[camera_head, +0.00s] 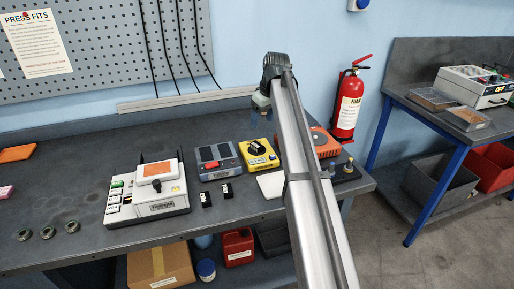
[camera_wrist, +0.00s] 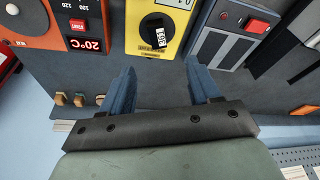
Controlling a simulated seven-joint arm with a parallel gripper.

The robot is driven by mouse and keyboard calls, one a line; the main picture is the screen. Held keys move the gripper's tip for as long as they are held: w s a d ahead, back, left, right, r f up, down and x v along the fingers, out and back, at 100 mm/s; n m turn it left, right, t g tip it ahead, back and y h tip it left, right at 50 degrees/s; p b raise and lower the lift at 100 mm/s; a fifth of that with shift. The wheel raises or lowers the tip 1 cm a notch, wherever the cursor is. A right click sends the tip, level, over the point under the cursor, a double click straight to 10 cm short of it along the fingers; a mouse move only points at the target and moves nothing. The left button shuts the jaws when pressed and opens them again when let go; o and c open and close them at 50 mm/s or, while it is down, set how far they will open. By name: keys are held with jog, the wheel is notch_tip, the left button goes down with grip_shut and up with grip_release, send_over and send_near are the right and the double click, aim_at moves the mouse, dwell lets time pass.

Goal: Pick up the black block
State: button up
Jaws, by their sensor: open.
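Two small black blocks with white labels lie on the bench in the head view. One black block (camera_head: 206,199) is at the left, and the other black block (camera_head: 227,190) is just right of it, both in front of the grey-blue device. I cannot tell which one the task means. My gripper (camera_wrist: 163,85) is open and empty in the wrist view, its two blue fingers apart over the dark bench top. In the head view its pale end shows high above the back of the bench, away from both blocks; the fingers are hard to make out there.
The yellow device (camera_head: 258,153) with a black knob, the grey-blue device (camera_head: 217,161), the white device (camera_head: 150,198) and the orange device (camera_head: 322,142) stand on the bench. Several metal rings (camera_head: 48,232) lie at left. The pegboard (camera_head: 120,45) stands behind. The front middle-left bench is clear.

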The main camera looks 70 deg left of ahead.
aim_at(257, 144)
jog(key=x, duration=1.2)
jog(key=shift+w+a+f, duration=0.15)
jog(key=shift+w+f, duration=0.1)
jog(key=shift+f, duration=0.05)
jog(key=shift+c, duration=0.3)
grip_shut()
